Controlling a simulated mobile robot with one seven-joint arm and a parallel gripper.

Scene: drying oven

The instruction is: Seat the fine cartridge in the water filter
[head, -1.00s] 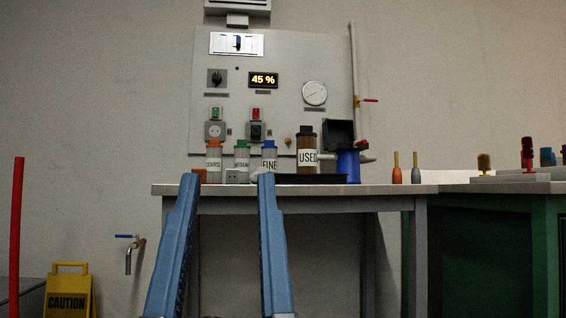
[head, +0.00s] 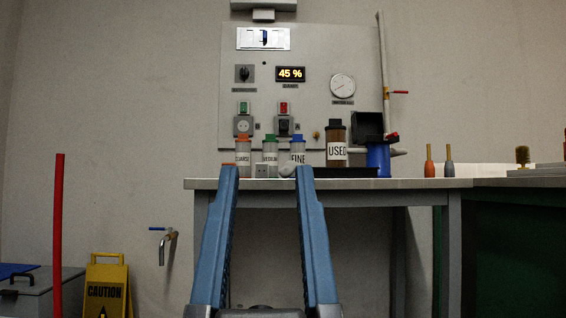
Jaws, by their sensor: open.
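The fine cartridge (head: 298,151), clear with a blue cap and a "FINE" label, stands upright on the bench at the right end of a row. The water filter appears to be the blue housing (head: 378,160) farther right, with a black part (head: 368,127) raised above it; its inside is hidden. A dark-capped brown "USED" cartridge (head: 337,150) stands between them, at the tray. My gripper (head: 266,172) is open and empty, its blue fingers pointing toward the bench. The right fingertip overlaps the fine cartridge's lower part in the picture; contact cannot be told.
The coarse cartridge (head: 243,150) and medium cartridge (head: 270,150) stand left of the fine one. A black tray (head: 360,172) lies along the bench. A caution sign (head: 106,285) and red post (head: 58,230) are at left.

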